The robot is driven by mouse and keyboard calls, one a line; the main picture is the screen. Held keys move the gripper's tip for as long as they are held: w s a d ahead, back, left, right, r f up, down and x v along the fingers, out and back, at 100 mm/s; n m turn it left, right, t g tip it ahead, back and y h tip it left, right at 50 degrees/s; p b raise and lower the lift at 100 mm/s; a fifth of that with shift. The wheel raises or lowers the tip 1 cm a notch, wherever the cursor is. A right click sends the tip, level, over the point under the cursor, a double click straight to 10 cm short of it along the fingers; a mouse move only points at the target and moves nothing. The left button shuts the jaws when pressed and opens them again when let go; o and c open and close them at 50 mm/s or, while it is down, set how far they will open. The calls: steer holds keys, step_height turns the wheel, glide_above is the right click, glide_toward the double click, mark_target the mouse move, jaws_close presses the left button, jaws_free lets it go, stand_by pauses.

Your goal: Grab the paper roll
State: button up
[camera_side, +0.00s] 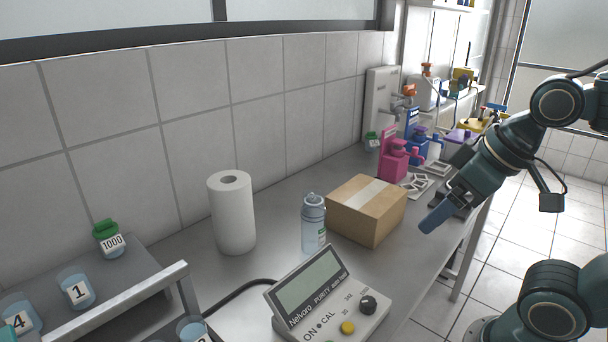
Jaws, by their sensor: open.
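The paper roll (233,214) is white and stands upright on the grey bench, close to the tiled wall, left of the picture's middle. Its round core opening shows at the top. My gripper (436,217) is at the right, over the bench's front edge, pointing down and to the left. It is open, with nothing seen between its fingers, and well apart from the roll. A cardboard box and a bottle stand between my gripper and the roll.
The bottle (313,226) stands right of the roll, beside the cardboard box (367,210). A meter (327,299) with a screen and knobs sits in front. A metal rack (120,312) with labelled beakers is at lower left. Pink (393,162) and blue devices stand farther back.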

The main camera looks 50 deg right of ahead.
steer(key=shift+o, duration=1.2)
steer(key=w+a+r+n+y, duration=0.15)
steer(key=w+r, duration=0.25)
steer(key=w, duration=0.7)
steer(key=w+a+r+n, duration=0.15)
steer(key=w+r, duration=0.25)
steer(key=w, duration=0.7)
steer(key=w+a+f+n, duration=0.1)
steer(key=w+f, duration=0.1)
steer(key=w, duration=0.4)
steer(key=w+a+f+n+g, duration=0.1)
steer(key=w+f, duration=0.2)
steer(key=w, duration=0.4)
steer(key=w+a+f, duration=0.1)
steer(key=w+f, duration=0.1)
steer(key=w, duration=0.5)
steer(key=shift+f+n+g+y, duration=0.25)
steer(key=shift+n+g+y, duration=0.1)
steer(key=shift+n+g, duration=0.05)
